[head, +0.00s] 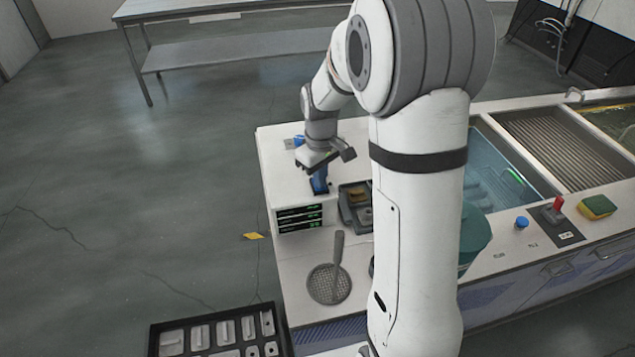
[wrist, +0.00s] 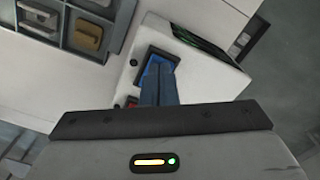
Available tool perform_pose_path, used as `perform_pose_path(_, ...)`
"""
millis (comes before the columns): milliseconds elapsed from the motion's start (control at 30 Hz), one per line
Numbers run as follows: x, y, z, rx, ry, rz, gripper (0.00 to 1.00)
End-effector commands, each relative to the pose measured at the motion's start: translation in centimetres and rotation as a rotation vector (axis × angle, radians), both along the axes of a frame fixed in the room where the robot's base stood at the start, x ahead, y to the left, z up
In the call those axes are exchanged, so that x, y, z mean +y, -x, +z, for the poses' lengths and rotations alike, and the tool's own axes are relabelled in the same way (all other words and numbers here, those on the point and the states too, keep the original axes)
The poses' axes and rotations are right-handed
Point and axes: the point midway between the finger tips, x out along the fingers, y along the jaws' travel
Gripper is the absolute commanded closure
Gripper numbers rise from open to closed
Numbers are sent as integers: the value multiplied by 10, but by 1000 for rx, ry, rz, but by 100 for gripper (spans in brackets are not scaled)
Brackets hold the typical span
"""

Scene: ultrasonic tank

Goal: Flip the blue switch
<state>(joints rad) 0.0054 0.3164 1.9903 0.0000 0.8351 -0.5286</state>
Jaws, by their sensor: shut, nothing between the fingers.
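The blue switch (wrist: 151,63) sits in a dark frame on top of a white box with display panels (head: 301,217). In the wrist view only part of it shows, around my fingertips. My gripper (head: 320,188) points down over the top of this box. Its dark blue fingers are closed together and hold nothing; their tips (wrist: 160,70) overlap the switch in the wrist view. I cannot tell whether they touch it or press it. In the head view the switch is hidden behind my gripper. A small red part (wrist: 131,101) shows beside the fingers on the same box.
A grey divided tray (wrist: 70,38) with small parts stands close beside the box. A round mesh strainer (head: 329,284) lies on the counter in front. A blue knob (head: 521,222), a red switch (head: 557,204) and a sponge (head: 597,207) are at the right, by the water tank (head: 500,170).

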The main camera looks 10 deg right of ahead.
Motion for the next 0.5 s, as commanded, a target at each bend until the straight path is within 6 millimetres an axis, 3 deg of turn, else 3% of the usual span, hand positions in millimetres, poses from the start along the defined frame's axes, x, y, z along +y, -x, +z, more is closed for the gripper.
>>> perform_pose_path(267,0,0,-3,0,0,0,100)
perform_pose_path(500,0,0,10,-1,0,-1,100)
